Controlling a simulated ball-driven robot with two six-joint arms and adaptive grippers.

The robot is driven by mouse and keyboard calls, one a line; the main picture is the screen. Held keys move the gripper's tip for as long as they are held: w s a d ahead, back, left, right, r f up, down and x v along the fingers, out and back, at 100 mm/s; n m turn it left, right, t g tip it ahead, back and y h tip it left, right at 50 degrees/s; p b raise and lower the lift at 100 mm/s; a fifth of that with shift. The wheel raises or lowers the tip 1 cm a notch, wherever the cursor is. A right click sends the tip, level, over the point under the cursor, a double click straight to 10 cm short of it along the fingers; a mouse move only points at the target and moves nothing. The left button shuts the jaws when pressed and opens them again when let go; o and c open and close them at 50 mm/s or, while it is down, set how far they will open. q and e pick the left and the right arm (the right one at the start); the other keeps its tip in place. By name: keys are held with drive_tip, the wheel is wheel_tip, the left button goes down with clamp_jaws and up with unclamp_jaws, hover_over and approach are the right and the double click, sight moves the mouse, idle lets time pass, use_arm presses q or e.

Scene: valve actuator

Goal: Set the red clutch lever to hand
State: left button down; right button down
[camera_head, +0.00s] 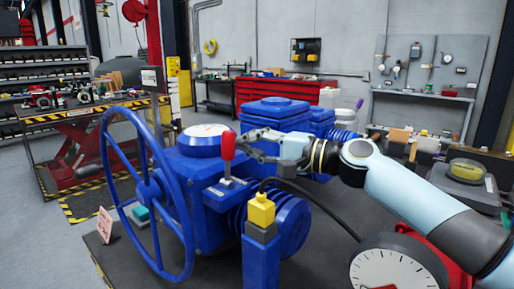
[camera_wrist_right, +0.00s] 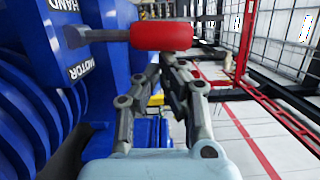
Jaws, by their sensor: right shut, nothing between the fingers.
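The red clutch lever (camera_head: 228,147) stands nearly upright on top of the blue valve actuator (camera_head: 205,165) in the head view. In the right wrist view its red grip (camera_wrist_right: 162,36) and metal rod point right from the blue housing. The rod lies between the HAND label (camera_wrist_right: 65,5) and the MOTOR label (camera_wrist_right: 80,69). My right gripper (camera_head: 246,141) is just right of the lever, shut and empty. In the right wrist view its fingertips (camera_wrist_right: 162,66) are close below the red grip; I cannot tell whether they touch it. My left gripper is not in view.
A large blue handwheel (camera_head: 147,190) stands left of the lever. A yellow-topped blue post (camera_head: 261,209) and a black cable are in front. A round dial (camera_head: 392,270) is at the lower right. A lift table (camera_head: 80,125) stands at the back left.

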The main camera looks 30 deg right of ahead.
drive_tip(key=a+n, duration=0.1)
drive_tip(key=a+r+n+p, duration=0.1)
drive_tip(key=n, duration=0.1)
drive_tip(key=shift+s+a+r, duration=0.15)
drive_tip(key=shift+s, duration=0.25)
drive_tip(key=shift+f, duration=0.2)
drive_tip(key=shift+s+d+g, duration=0.3)
drive_tip(key=v, duration=0.6)
drive_tip(key=shift+s, duration=0.35)
drive_tip(key=shift+r, duration=0.15)
